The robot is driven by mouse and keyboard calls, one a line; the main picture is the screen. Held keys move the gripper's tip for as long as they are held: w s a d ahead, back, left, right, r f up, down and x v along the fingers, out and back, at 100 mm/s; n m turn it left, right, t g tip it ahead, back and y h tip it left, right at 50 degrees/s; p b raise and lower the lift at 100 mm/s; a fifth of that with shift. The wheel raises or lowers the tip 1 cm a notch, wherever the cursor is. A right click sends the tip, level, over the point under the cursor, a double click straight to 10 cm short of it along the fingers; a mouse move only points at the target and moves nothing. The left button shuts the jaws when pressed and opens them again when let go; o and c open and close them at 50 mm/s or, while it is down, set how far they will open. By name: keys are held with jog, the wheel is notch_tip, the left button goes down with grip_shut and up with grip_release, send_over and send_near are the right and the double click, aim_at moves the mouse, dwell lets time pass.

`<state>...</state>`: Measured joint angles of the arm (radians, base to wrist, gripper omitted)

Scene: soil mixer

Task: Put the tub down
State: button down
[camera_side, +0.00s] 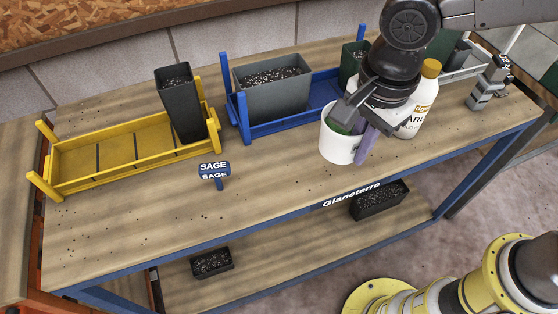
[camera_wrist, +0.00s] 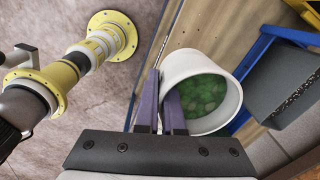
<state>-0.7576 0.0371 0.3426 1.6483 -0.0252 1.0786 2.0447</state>
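The tub is a white round pot with green lumpy contents. It shows at the right of the bench in the side view (camera_side: 338,150) and right of centre in the wrist view (camera_wrist: 196,62). My gripper (camera_wrist: 160,95) has two purple fingers close together at the tub's rim, seemingly with the tub's wall pinched between them. In the side view my gripper (camera_side: 362,135) points down at the tub, and one finger shows outside its right side. The tub looks about upright. I cannot tell whether its base touches the wooden bench top (camera_side: 270,190).
A white bottle (camera_side: 415,115) with an orange cap stands close behind the tub's right. A blue tray (camera_side: 270,126) holds a grey soil planter (camera_side: 272,95). A yellow tray (camera_side: 110,155) holds a dark pot (camera_side: 180,105). A SAGE sign (camera_side: 214,170) stands mid-bench; the bench front is mostly clear.

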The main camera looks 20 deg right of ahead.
jog(key=w+a+f, duration=0.3)
jog(key=w+a, duration=0.2)
jog(key=w, duration=0.1)
send_over(282, 174)
jog(key=f, duration=0.5)
jog(key=shift+s+d+f, duration=0.25)
jog(key=shift+s+f, duration=0.05)
jog(key=shift+w+a+f, duration=0.2)
jog(key=shift+f, duration=1.7)
jog(key=shift+f, duration=0.1)
jog(key=c, duration=1)
grip_release()
jog(key=shift+f, duration=0.1)
jog(key=shift+c, duration=0.2)
notch_tip(282, 174, up, 12)
jog(key=shift+s+r, duration=0.2)
jog(key=shift+s, duration=0.05)
